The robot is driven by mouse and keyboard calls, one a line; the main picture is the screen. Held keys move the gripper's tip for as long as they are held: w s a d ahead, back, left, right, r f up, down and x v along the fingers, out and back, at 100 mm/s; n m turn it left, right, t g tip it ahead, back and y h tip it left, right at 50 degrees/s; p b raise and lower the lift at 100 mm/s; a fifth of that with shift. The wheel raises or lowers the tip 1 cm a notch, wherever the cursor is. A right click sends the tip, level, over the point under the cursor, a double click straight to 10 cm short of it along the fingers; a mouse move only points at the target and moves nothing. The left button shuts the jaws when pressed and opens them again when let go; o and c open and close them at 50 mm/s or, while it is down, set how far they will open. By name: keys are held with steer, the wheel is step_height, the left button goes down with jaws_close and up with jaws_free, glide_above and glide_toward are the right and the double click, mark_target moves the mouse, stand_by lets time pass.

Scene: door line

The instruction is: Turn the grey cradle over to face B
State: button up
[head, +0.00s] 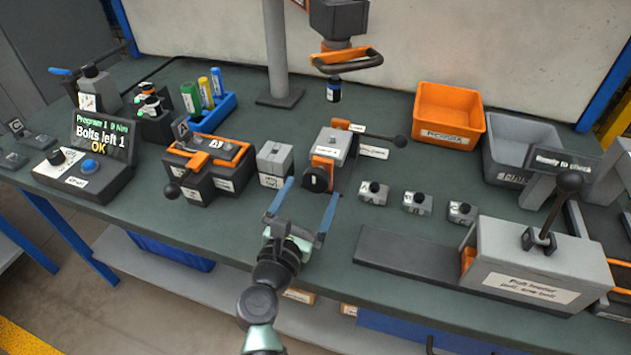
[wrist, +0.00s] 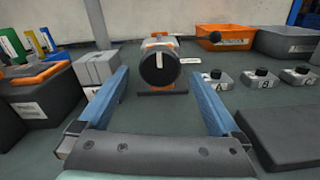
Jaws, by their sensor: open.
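The grey cradle (head: 336,143) is a block on a stand at the middle of the bench, with orange parts around it. A round black knob (head: 316,180) faces my side. In the wrist view the cradle (wrist: 157,46) is straight ahead, with the black knob (wrist: 160,69) in front of it. Small white labels show on it, too small to read, so I cannot tell which face is up. My gripper (head: 313,188) is open and empty, its blue fingers spread to either side of the knob in the picture. I see no contact; the wrist view shows the fingertips (wrist: 156,72) short of it.
A lever with a black ball (head: 400,141) sticks out right of the cradle. A grey block (head: 274,160) stands close on the left. Small knobbed blocks A, B and C (head: 417,203) stand to the right. A power tool (head: 338,50) hangs behind. Bare bench lies before the cradle.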

mark_target(314, 186)
steer(key=shift+b+x, duration=0.3)
steer(key=shift+x, duration=1.8)
steer(key=c, duration=1.4)
steer(key=shift+o, duration=0.2)
